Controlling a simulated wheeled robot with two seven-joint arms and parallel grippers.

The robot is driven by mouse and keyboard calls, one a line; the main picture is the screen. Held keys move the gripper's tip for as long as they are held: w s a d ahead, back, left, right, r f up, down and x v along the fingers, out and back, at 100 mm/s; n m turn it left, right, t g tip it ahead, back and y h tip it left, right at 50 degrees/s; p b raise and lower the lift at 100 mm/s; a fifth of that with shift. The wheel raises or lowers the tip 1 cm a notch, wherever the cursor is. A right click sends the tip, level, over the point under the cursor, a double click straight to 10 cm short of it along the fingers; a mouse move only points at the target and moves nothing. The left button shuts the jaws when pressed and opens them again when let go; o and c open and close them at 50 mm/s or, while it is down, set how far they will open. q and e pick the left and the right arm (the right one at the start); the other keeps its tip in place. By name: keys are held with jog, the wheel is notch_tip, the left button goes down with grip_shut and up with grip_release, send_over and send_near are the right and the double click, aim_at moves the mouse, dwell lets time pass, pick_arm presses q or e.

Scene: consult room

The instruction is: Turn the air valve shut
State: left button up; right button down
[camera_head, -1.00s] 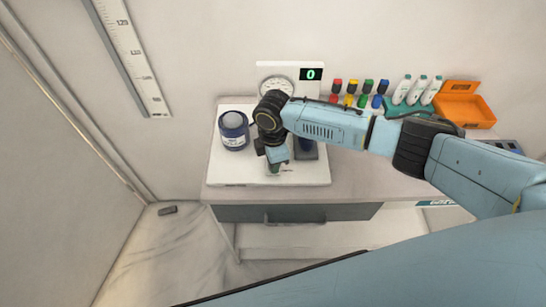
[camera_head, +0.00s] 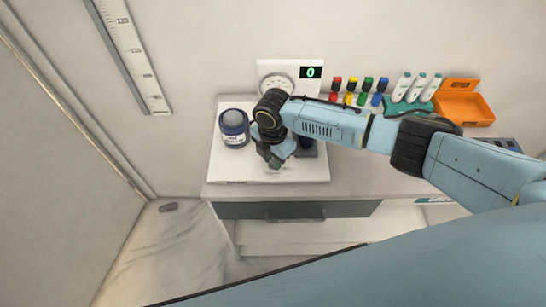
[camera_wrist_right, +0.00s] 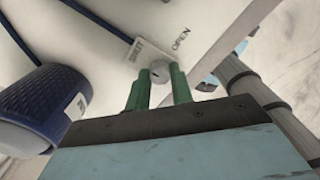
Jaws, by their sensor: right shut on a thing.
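The air valve is a small pale grey knob (camera_wrist_right: 160,71) on a white board (camera_head: 228,172). Beside it in the right wrist view, a label plate (camera_wrist_right: 140,52) reads SHUT, and the word OPEN is printed to its right. My right gripper (camera_wrist_right: 159,88) has its two green fingers on either side of the knob and is shut on it. In the head view my right gripper (camera_head: 274,163) is low over the front of the board, and my wrist hides the valve there. My left gripper is not in view.
A dark blue jar (camera_head: 234,128) stands left of the gripper. A round gauge (camera_head: 275,84) and a display reading 0 (camera_head: 311,72) are behind. Colored bottles, white bottles (camera_head: 417,89) and an orange bin (camera_head: 465,105) stand at the back right.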

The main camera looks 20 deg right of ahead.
jog(key=c, duration=1.2)
grip_release()
jog(key=shift+c, duration=0.2)
notch_tip(320, 180, up, 14)
jog(key=shift+f, duration=0.25)
